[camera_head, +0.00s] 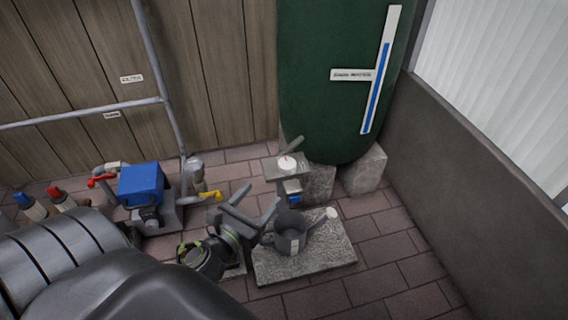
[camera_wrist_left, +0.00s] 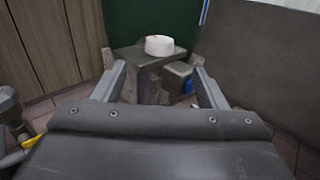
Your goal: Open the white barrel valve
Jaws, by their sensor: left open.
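In the left wrist view the white knob (camera_wrist_left: 159,46) is a short cylinder, seen beyond and between the fingertips. My left gripper (camera_head: 262,193) is open and empty, in front of the stand and pointing towards it. In the left wrist view both fingers (camera_wrist_left: 160,68) are spread apart and not touching the knob. My right gripper is not in view.
A grey watering can (camera_head: 291,234) stands on a stone slab (camera_head: 325,255) just right of my left gripper. A blue pump (camera_head: 141,184), a yellow handle (camera_head: 211,196) and pipes lie to the left. A dark wall (camera_head: 450,180) bounds the right. Brick paving at front right is clear.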

